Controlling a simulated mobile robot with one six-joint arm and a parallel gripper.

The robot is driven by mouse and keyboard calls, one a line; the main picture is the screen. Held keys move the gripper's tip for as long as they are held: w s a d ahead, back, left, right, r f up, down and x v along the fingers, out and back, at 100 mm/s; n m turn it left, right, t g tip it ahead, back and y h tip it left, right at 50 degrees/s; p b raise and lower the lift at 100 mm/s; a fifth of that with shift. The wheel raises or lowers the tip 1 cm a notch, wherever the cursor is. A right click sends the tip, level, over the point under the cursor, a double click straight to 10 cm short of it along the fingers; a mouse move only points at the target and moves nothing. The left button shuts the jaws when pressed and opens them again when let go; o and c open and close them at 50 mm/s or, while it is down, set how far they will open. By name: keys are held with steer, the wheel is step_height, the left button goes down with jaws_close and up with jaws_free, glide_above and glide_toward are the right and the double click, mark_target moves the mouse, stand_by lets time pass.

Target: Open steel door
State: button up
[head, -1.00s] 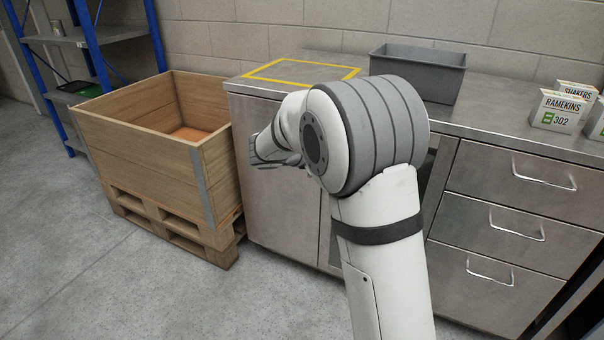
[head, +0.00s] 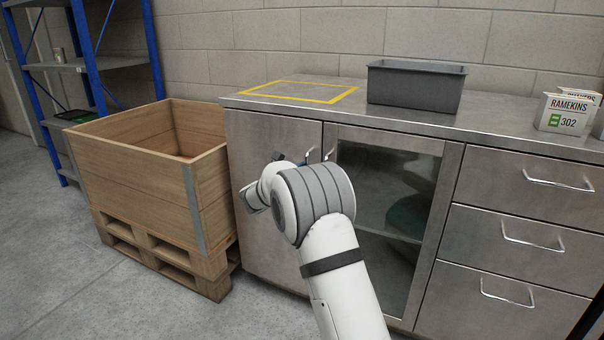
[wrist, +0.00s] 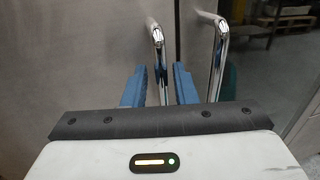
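The steel door (head: 262,150) is the plain left door of the steel counter. It looks shut. Its upright bar handle (head: 310,153) is near its right edge and also shows in the wrist view (wrist: 157,48). My gripper (wrist: 158,84) is open. Its two blue fingers are on either side of the door handle and apart from each other; I cannot tell whether either touches the bar. In the head view my gripper is mostly hidden behind my arm.
The glass door (head: 388,190) is just right, with its own bar handle (wrist: 218,55) close to my right finger. Drawers (head: 530,185) are farther right. A wooden crate on a pallet (head: 150,185) stands close left of the counter. Grey floor is open in front.

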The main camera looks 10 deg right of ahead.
steer(key=shift+w+d, duration=0.2)
steer(key=shift+d, duration=0.05)
jaws_close()
stand_by(0.3)
